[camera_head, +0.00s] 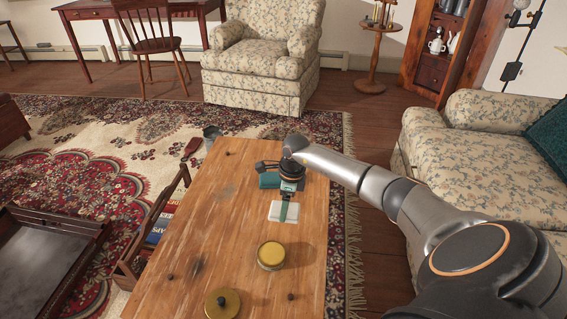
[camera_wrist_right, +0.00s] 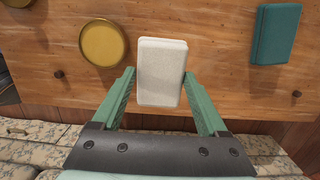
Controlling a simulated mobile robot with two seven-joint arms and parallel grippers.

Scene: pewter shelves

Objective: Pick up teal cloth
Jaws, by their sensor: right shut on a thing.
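The teal cloth (camera_head: 268,180) lies folded on the wooden table, just beyond my right gripper, partly hidden by my wrist in the head view. In the right wrist view the teal cloth (camera_wrist_right: 277,34) is at the upper right, apart from the fingers. My right gripper (camera_wrist_right: 160,75) has its green fingers closed on the two sides of a white folded block (camera_wrist_right: 161,72), perhaps a cloth or sponge. In the head view the white block (camera_head: 277,212) is under the right gripper (camera_head: 285,209). I cannot tell whether it touches the table. My left gripper is not in view.
A round yellow-topped tin (camera_head: 271,254) and a brass lid with a knob (camera_head: 222,303) are on the near part of the wooden table (camera_head: 215,235). A wooden rack with books (camera_head: 160,222) stands left of it. A floral sofa (camera_head: 480,160) is at the right.

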